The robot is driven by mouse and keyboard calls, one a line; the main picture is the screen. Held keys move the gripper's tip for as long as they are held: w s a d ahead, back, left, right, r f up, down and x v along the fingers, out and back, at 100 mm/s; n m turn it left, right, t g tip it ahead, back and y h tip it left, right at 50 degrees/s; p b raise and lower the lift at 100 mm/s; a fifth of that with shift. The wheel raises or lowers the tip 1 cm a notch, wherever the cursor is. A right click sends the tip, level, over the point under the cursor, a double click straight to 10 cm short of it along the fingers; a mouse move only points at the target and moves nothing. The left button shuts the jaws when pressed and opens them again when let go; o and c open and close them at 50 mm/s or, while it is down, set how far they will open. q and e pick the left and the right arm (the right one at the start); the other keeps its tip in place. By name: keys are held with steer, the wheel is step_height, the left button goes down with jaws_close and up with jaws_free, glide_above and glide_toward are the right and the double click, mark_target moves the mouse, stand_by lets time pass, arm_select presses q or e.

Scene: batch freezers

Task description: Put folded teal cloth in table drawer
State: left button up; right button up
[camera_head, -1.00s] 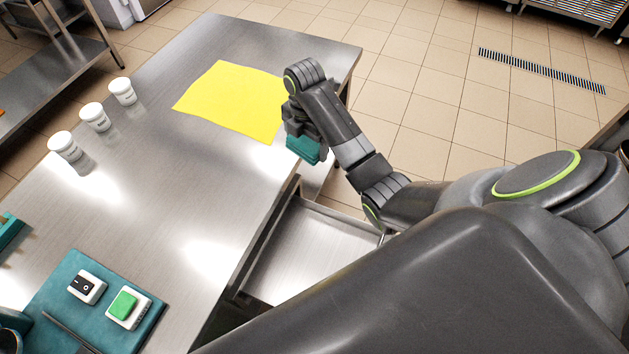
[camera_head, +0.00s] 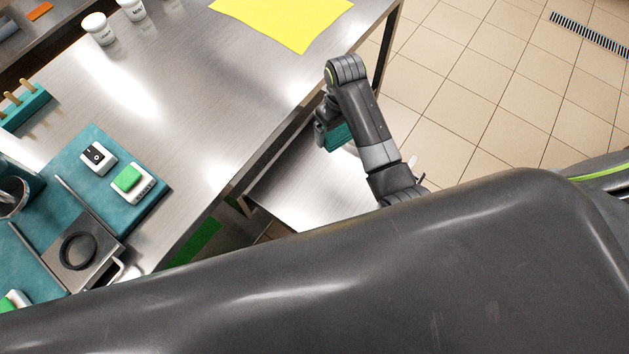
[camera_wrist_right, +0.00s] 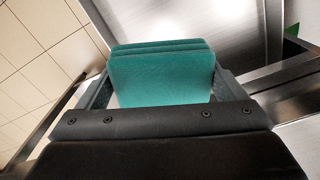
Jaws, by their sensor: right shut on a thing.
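The folded teal cloth (camera_head: 338,137) shows partly beneath my right gripper (camera_head: 326,126) in the head view. In the right wrist view the cloth (camera_wrist_right: 160,72) is a thick stack of layers between the two fingers of the gripper (camera_wrist_right: 160,85), which is shut on it. The table drawer (camera_head: 318,185) is pulled out from the table's side, a bare metal tray. The cloth is over the drawer's far part in the head view; the exact height above its floor is hard to tell. My left gripper is not in view.
The steel table (camera_head: 200,110) carries a yellow sheet (camera_head: 285,18), white cups (camera_head: 100,29) and a teal mat (camera_head: 150,198) with a green-button switch (camera_head: 127,180). My dark body hides the drawer's near part. Tiled floor (camera_head: 480,110) lies open at right.

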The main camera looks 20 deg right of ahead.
mark_target(322, 184)
steer(key=f+m, duration=0.1)
steer(key=a+f+m+b, duration=0.1)
steer(key=s+f+m, duration=0.1)
steer(key=m, duration=0.1)
steer(key=shift+s+a+f, duration=0.1)
steer(key=shift+a+f, duration=0.05)
steer(key=shift+a, duration=0.15)
arm_select(q)
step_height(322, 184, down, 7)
steer(key=b, duration=0.5)
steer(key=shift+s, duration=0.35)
arm_select(e)
steer(key=s+a+f+m, duration=0.1)
steer(key=f+m, duration=0.2)
steer(key=f, duration=0.2)
steer(key=s+a+f+m, duration=0.1)
steer(key=f+m, duration=0.2)
steer(key=f, duration=0.2)
steer(key=a+f+m, duration=0.1)
steer(key=f+m, duration=0.3)
steer(key=f, duration=0.1)
steer(key=shift+s+a+f, duration=0.1)
steer(key=shift+s+f, duration=0.05)
steer(key=shift+s, duration=0.25)
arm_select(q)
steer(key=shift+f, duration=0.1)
